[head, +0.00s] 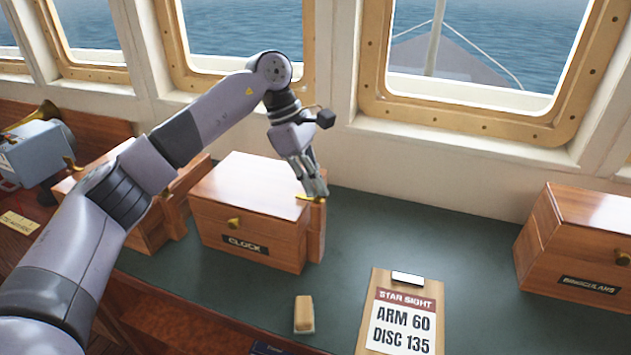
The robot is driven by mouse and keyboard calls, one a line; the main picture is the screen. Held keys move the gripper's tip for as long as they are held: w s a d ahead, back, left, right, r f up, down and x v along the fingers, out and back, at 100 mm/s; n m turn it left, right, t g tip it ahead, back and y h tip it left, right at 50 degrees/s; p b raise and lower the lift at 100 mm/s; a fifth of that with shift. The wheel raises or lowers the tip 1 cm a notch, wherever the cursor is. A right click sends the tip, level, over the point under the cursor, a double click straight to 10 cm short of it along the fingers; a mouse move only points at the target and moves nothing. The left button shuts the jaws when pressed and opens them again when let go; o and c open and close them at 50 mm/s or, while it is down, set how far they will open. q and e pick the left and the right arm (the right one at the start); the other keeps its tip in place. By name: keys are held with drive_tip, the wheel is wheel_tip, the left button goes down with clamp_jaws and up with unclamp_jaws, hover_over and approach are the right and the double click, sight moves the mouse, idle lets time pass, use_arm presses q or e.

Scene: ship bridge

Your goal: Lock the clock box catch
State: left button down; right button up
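The clock box (250,203) is a wooden box with a sloping lid, a round brass knob (234,223) and a black "CLOCK" label on its front. Its lid is down. A brass catch (306,198) shows at the top of the box's right side, by a wooden upright. My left gripper (316,192) points down right at this catch, and its fingers hide part of it. I cannot tell whether the fingers touch or grip the catch. My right gripper is not in view.
A binoculars box (568,262) stands at the right. A "STAR SIGHT" clipboard (398,318) and a small wooden block-like brush (304,314) lie in front. Another wooden box (145,232) and a grey device with a brass horn (38,150) are at left. Green counter (440,230) is clear between the boxes.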

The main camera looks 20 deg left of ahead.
sight(295, 198)
use_arm(q)
drive_tip(key=c, duration=1.8)
unclamp_jaws()
drive_tip(key=shift+a+r, duration=0.1)
drive_tip(key=shift+r, duration=0.05)
drive_tip(key=v, duration=1.1)
drive_tip(key=shift+r, duration=0.4)
